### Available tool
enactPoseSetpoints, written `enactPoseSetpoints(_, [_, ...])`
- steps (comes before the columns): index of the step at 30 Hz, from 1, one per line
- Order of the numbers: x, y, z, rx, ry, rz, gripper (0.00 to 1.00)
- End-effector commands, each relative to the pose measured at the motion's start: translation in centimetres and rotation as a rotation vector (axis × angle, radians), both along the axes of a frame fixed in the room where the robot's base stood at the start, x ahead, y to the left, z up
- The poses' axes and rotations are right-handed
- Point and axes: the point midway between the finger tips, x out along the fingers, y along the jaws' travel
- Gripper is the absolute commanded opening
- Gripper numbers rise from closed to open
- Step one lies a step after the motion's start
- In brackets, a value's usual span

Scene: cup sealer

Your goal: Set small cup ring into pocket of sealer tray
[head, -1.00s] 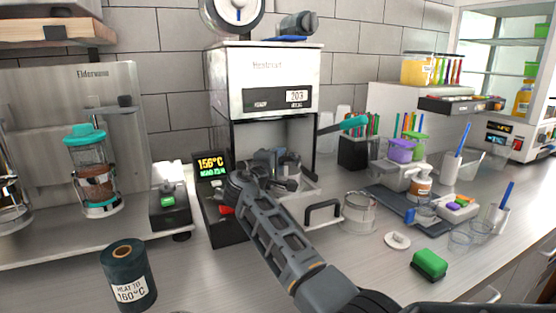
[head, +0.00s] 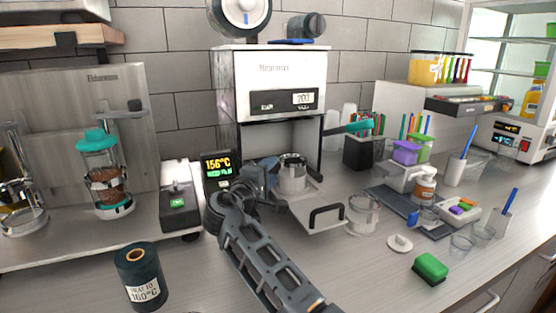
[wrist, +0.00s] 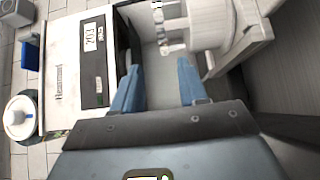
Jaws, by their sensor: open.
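The sealer (head: 268,85) stands against the tiled wall with its tray (head: 312,208) slid out to the front, black handle foremost. A pale grey ring-shaped piece (head: 292,180), apparently the small cup ring, stands upright at the tray's pocket. Whether it is fully seated I cannot tell. My gripper (head: 268,170) is just left of it, open and empty, and partly hides the tray's left side. In the wrist view the blue fingers of my gripper (wrist: 157,78) are spread apart, and the pale stepped ring (wrist: 205,22) shows beyond them at the top, outside the jaws.
A clear round container (head: 364,215) stands right of the tray handle. A white disc (head: 399,243) and a green sponge (head: 430,267) lie on the counter. A dark roll (head: 141,275) stands front left. A temperature display (head: 218,171) is left of my gripper.

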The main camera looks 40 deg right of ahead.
Motion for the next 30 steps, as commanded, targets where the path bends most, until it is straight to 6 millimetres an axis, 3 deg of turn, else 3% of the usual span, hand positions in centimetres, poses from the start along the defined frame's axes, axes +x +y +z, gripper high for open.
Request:
enactPoseSetpoints(7, [-1.0, 2.1, 0.1, 0.000, -0.001, 0.000, 0.43])
enactPoseSetpoints(25, [-1.1, 2.3, 0.0, 0.001, -0.003, 0.002, 0.43])
enactPoseSetpoints(30, [-0.8, 3.0, -0.5, 0.063, -0.093, 0.101, 0.43])
